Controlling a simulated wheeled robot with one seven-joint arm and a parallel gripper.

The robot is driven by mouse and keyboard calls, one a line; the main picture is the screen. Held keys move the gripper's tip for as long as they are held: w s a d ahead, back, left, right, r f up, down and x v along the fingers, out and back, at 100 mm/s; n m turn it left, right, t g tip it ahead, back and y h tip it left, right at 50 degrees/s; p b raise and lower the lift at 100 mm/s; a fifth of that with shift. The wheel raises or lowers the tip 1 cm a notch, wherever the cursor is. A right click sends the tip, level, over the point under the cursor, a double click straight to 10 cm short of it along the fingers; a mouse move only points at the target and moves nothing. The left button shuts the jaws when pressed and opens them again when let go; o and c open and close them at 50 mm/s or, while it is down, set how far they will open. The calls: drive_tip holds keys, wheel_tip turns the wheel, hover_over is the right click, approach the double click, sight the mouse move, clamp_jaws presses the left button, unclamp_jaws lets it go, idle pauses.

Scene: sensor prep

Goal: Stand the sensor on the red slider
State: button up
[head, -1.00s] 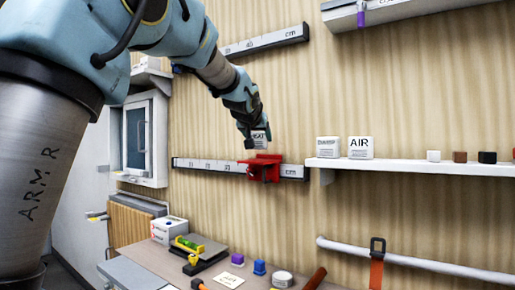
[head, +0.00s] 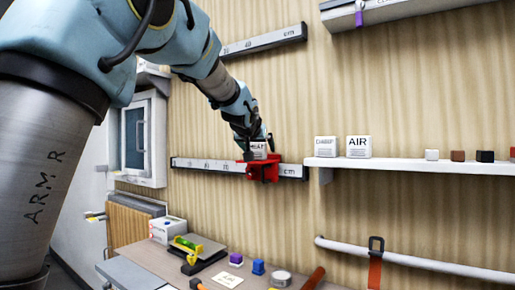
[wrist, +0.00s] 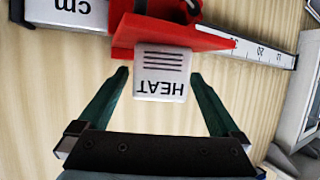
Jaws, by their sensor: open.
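The sensor is a small white box (wrist: 162,75) marked HEAT. In the wrist view it sits upright against the flat red plate of the red slider (wrist: 200,38), between my fingers with a gap on each side. In the head view the sensor (head: 258,150) stands on top of the red slider (head: 263,171), partly hidden by my gripper. The slider is on the lower wall rail marked in cm. My gripper (wrist: 155,98) is open around the sensor; it also shows in the head view (head: 255,150).
A white shelf (head: 420,166) to the right bears two white boxes, one marked AIR (head: 358,147), and several small blocks. Below is a workbench (head: 150,262) with a level, small blocks and a card. A second rail (head: 262,42) runs above. A white bar (head: 420,263) crosses the lower right wall.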

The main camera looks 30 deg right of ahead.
drive_tip(key=shift+r, duration=0.2)
drive_tip(key=shift+s+a, duration=0.1)
drive_tip(key=shift+s, duration=0.2)
drive_tip(key=b+v, duration=0.5)
drive_tip(key=v, duration=0.6)
drive_tip(key=shift+a+r, duration=0.2)
